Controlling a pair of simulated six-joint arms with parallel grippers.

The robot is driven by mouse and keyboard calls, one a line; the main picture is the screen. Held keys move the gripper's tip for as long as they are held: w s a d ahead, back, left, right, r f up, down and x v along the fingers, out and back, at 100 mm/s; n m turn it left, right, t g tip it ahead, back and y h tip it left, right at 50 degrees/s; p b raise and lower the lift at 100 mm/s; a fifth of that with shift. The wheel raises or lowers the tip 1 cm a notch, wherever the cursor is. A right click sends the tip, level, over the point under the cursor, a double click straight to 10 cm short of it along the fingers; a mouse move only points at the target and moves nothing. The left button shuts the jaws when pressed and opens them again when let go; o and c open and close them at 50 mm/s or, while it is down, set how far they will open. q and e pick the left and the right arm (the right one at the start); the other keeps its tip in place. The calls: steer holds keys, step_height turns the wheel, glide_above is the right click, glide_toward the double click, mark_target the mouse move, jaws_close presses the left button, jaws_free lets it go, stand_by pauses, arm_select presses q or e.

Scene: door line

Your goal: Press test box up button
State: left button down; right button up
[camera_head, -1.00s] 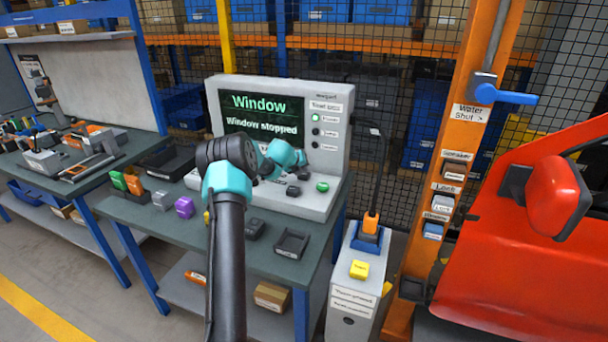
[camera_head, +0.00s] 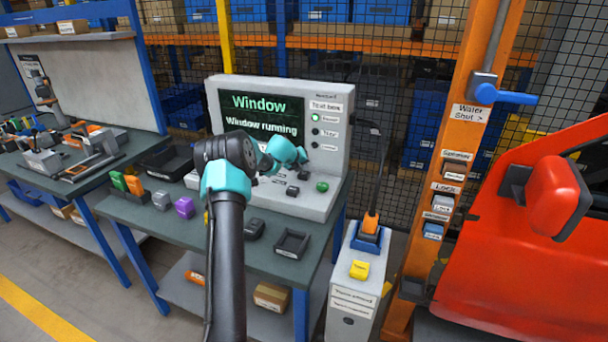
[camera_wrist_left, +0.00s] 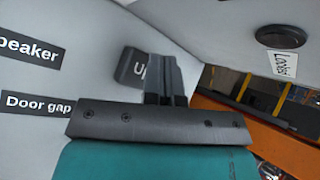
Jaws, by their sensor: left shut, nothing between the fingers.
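The test box (camera_head: 275,88) stands on the bench, and its screen (camera_head: 262,112) reads "Window" and "Window running". In the left wrist view the dark up button (camera_wrist_left: 130,66) is labelled "Up" and is partly covered by the fingers. My left gripper (camera_head: 286,152) is at the front of the test box in the head view, its fingertips hard to make out there. In the left wrist view the left gripper (camera_wrist_left: 166,74) is shut and empty, its fingertips over the button's right side; I cannot tell how firmly they touch. My right gripper is in neither view.
A green button (camera_head: 322,186) and dark buttons sit on the box's sloped base. A pedestal with a yellow button (camera_head: 359,270) and a red vehicle door (camera_head: 535,250) stand to the right.

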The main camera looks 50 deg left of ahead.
arm_select(q)
steer(key=shift+r, duration=2.55)
step_height(320, 180, up, 9)
glide_above(303, 173)
steer(key=shift+a+f, duration=0.1)
steer(key=shift+f, duration=0.05)
